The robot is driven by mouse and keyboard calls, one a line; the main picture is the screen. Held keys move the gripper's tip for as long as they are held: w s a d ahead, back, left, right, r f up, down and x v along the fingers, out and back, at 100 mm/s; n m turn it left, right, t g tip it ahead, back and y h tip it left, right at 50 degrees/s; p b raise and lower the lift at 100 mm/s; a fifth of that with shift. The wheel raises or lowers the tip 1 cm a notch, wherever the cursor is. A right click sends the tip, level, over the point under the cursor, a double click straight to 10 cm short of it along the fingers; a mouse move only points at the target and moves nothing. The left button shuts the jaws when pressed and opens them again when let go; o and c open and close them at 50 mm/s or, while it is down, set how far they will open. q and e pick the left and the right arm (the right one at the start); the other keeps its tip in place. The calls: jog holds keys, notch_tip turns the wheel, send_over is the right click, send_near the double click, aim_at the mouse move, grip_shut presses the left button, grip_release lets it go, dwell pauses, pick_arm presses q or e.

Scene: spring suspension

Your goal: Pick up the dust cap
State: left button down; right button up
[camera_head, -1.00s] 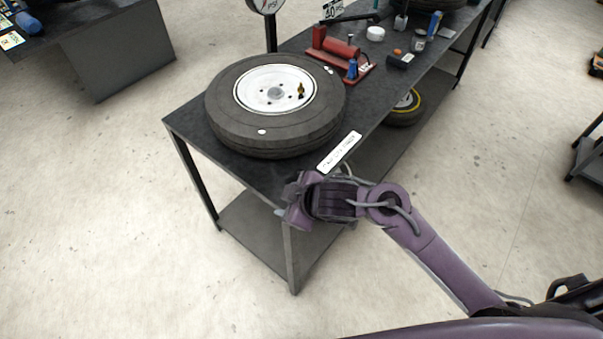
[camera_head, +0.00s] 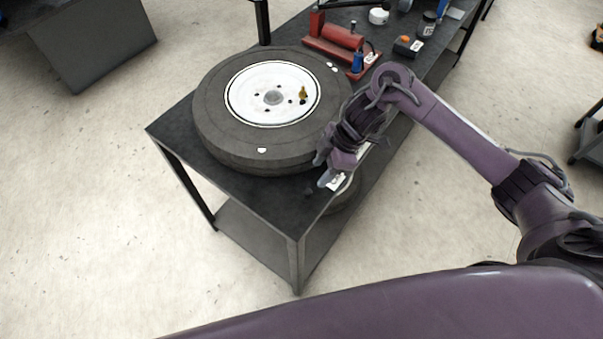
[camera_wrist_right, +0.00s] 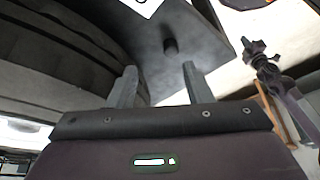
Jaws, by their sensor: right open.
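The dust cap (camera_wrist_right: 170,46) is a small dark cylinder standing on the dark table top near its front corner. In the head view it is a small dark spot (camera_head: 309,191) just beyond my right gripper (camera_head: 321,172). In the right wrist view the right gripper (camera_wrist_right: 158,72) is open, with nothing between its two fingers. The cap is ahead of the fingertips, roughly between their lines and apart from them. My left gripper is out of view.
A tire on a white rim (camera_head: 225,130) lies on the table (camera_head: 262,205), close to the right gripper. A white label (camera_head: 337,182) is partly hidden by that gripper. A red tool (camera_head: 340,40) and small items stand farther back. The table's front corner is clear.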

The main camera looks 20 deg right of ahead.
aim_at(308, 191)
jog(key=shift+s+a+f, duration=0.25)
jog(key=shift+f, duration=0.15)
jog(key=shift+s+a+f, duration=0.4)
jog(key=shift+s+f, duration=0.15)
jog(key=shift+a+p+x, duration=0.2)
jog(key=shift+p+x, duration=0.65)
jog(key=shift+x, duration=1.35)
jog(key=shift+w+f, duration=0.1)
jog(key=shift+f, duration=0.05)
grip_shut()
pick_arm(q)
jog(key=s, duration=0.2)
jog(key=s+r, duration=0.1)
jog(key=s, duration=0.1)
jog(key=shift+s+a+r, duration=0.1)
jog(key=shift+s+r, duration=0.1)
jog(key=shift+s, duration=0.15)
